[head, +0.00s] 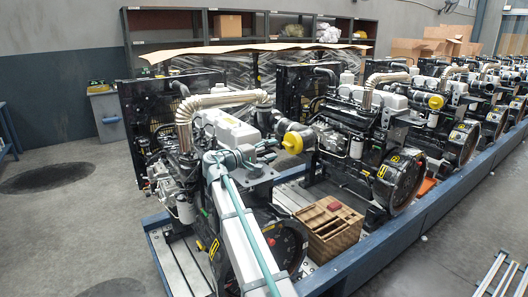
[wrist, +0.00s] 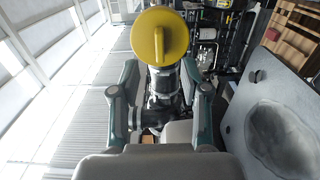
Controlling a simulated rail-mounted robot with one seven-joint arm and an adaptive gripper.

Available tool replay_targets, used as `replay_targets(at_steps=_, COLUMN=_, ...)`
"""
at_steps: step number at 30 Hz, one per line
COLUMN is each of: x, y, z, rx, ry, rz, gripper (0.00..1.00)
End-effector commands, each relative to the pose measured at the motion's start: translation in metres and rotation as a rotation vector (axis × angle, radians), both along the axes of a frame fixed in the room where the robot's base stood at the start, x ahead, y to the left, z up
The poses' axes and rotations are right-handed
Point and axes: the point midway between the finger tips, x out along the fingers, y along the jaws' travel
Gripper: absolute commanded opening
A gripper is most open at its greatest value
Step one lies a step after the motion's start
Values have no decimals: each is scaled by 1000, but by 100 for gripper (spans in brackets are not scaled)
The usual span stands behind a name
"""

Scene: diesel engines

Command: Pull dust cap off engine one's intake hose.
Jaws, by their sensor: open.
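Engine one (head: 225,130) is the nearest engine in the head view, with a ribbed metal pipe over its top. A round yellow dust cap (head: 292,143) covers the end of its dark intake hose (head: 283,126). Whether the fingertips touch the cap, I cannot tell. In the head view my gripper (head: 268,148) is left of the cap, partly hidden by my wrist.
A wooden box (head: 335,240) with a red item stands on the blue-edged rail platform right of engine one. More engines (head: 350,135) line up behind, one with another yellow cap (head: 436,102). Shelves and cardboard boxes (head: 418,48) stand at the back. Floor is clear at left.

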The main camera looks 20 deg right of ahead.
Motion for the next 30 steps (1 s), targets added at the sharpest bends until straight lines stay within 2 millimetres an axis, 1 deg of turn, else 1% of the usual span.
replay_targets(at_steps=6, x=4, y=-20, z=-1, rx=0, ry=0, rz=-1, gripper=46)
replay_targets(at_steps=15, x=8, y=-43, z=0, rx=0, ry=0, rz=-1, gripper=46)
replay_targets(at_steps=21, x=10, y=-51, z=0, rx=-1, ry=0, rz=1, gripper=46)
replay_targets(at_steps=30, x=10, y=-52, z=0, rx=0, ry=0, rz=1, gripper=46)
